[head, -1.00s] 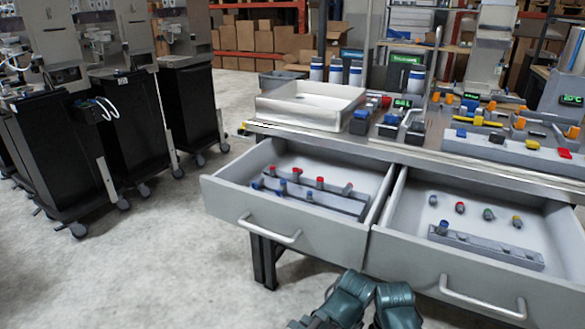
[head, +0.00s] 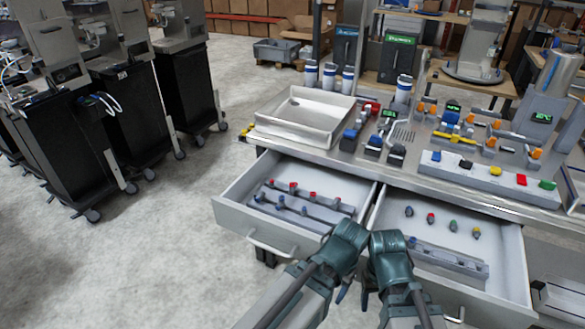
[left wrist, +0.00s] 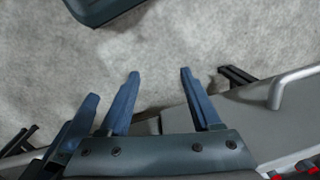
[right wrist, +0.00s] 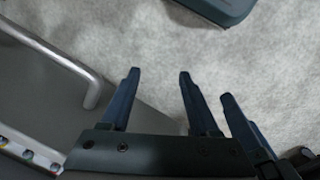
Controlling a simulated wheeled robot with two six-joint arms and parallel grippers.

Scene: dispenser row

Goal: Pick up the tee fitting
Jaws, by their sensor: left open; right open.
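I cannot tell which of the small parts is the tee fitting. Candidates are small fittings with red and blue ends on a grey rack in the left drawer (head: 232,208), and several pieces with orange ends and a yellow piece (head: 455,137) on the bench top. My left gripper (head: 348,240) and right gripper (head: 390,245) are side by side in front of the drawers. In the left wrist view the left fingers (left wrist: 159,76) are apart with only floor between them. In the right wrist view the right fingers (right wrist: 159,76) are also apart and empty.
The right drawer (head: 510,265) is open too, with several coloured small parts and a grey rack. A white tray (head: 305,135) stands at the bench's left. A grey strip with coloured buttons (head: 490,180) lies along the front edge.

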